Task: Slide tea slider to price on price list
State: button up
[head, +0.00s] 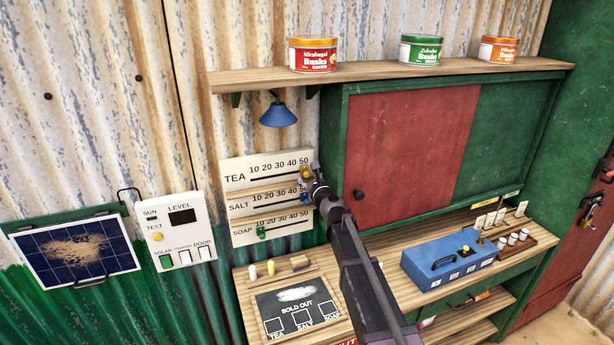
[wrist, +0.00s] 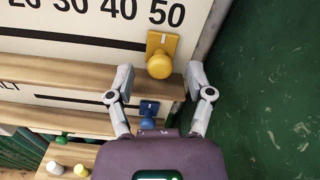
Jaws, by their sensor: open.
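The price board (head: 238,183) hangs on the corrugated wall, with TEA, SALT and SOAP rows marked 10 to 50. The yellow tea slider (head: 305,172) is at the right end of its row, by 50. In the wrist view its round yellow knob (wrist: 160,65) sits at the mouth of my gripper (wrist: 160,80), one finger on each side, with gaps visible. My gripper (head: 313,180) is open, in front of the board's right edge. The blue salt slider (head: 305,198) is near 50, the green soap slider (head: 261,233) near 10. I cannot identify a separate price list.
A wooden ledge (wrist: 90,78) runs below the tea row. A green cabinet with a red door (head: 405,150) stands close right of the board. A blue lamp (head: 278,115) hangs above. The counter holds a SOLD OUT board (head: 300,295) and blue box (head: 450,262).

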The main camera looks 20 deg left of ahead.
jog(key=shift+x, duration=0.8)
grip_shut()
jog(key=shift+d, duration=0.1)
jog(key=shift+s, duration=0.1)
